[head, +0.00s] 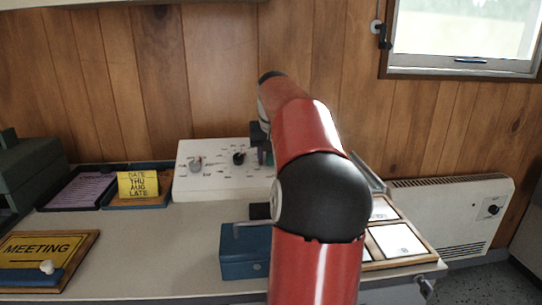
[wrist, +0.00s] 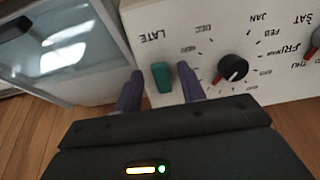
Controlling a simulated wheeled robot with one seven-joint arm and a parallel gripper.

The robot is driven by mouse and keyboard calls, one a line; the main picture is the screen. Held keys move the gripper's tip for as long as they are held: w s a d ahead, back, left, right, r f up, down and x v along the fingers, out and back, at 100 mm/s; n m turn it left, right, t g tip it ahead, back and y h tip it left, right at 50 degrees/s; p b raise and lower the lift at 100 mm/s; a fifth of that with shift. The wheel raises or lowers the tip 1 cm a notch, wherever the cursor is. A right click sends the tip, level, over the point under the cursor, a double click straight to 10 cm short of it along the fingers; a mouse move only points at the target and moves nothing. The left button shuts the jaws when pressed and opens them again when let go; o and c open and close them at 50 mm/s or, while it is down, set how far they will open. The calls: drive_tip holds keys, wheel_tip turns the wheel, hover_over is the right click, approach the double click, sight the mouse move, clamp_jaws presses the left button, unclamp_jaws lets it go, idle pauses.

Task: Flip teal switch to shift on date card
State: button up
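The yellow date card (head: 138,184) stands at the back left in the head view and reads DATE, THU, AUG, LATE. The white control panel (head: 190,183) stands right of it, with its right part behind my arm. In the wrist view, the teal switch (wrist: 161,77) sits on the panel (wrist: 185,20) beside the word LATE. My gripper (wrist: 160,71) is open, one purple finger on each side of the switch, with gaps showing. Whether the fingertips touch the panel I cannot tell. A black knob with a red mark (wrist: 232,69) is beside the right finger, among month names.
A blue box (head: 243,250) stands on the counter in front of the panel. A MEETING board (head: 40,247) lies at the front left. A wood-framed tray (head: 395,240) is right of my arm. In the wrist view, a glassy case (wrist: 65,55) borders the panel's left.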

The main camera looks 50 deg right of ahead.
clamp_jaws()
drive_tip(key=shift+f+b, duration=0.3)
drive_tip(key=shift+b, duration=0.75)
drive_tip(key=shift+a+f+t+h+b, duration=0.1)
drive_tip(key=shift+t+h+b, duration=0.4)
drive_tip(key=shift+b, duration=0.5)
drive_tip(key=shift+r, duration=0.25)
unclamp_jaws()
drive_tip(key=shift+s, duration=0.1)
drive_tip(key=p+v, duration=0.1)
drive_tip(key=v, duration=0.6)
drive_tip(key=shift+s+r, duration=0.15)
drive_tip(key=shift+r, duration=0.2)
